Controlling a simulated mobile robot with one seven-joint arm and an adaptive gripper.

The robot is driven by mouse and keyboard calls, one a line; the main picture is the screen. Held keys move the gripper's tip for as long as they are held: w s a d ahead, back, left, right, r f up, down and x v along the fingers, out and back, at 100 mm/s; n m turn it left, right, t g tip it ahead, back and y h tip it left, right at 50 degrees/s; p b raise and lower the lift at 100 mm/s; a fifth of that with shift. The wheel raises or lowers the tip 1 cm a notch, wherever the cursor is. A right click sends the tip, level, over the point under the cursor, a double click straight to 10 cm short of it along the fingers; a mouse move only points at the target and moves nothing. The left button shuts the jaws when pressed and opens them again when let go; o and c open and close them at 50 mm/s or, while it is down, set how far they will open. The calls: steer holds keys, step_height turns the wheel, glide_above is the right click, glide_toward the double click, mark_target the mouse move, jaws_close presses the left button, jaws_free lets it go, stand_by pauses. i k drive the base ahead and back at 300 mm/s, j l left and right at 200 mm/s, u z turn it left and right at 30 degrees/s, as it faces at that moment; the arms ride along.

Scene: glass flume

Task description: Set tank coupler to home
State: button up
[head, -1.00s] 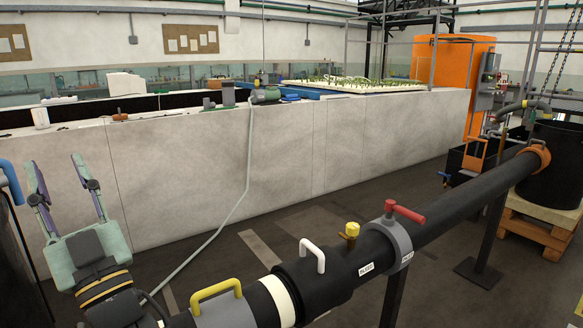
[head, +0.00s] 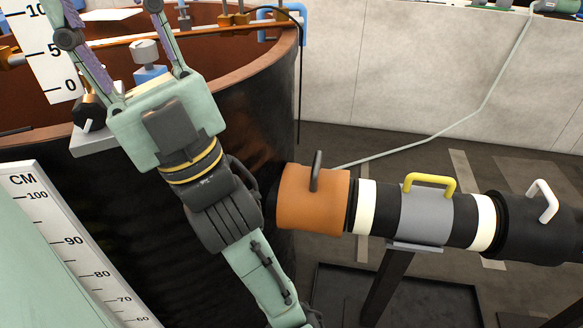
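A black pipe line runs rightward from the dark tank (head: 255,120). An orange collar (head: 318,205) with a dark upright handle (head: 316,171) sits on the pipe next to the tank wall. Right of it is a grey collar (head: 425,215) with a yellow handle (head: 430,180), between two white bands. Further right is a black collar (head: 520,230) with a white handle (head: 543,200). No label shows which one is the tank coupler. My gripper (head: 104,12) is over the tank's near rim, left of the collars, with fingers spread apart. Its tips are cut off at the top edge.
The tank has a brown rim (head: 265,60) with a blue clamp (head: 285,12) and fittings. Scales marked in CM (head: 85,255) stand at left. A pipe stand (head: 387,288) and black floor tray (head: 440,303) lie below. A pale hose (head: 430,145) crosses behind.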

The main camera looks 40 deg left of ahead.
mark_target(315, 199)
steer(key=k+l+u, duration=0.1)
steer(key=u, duration=0.7)
steer(key=k+j, duration=0.05)
steer(key=k, duration=0.05)
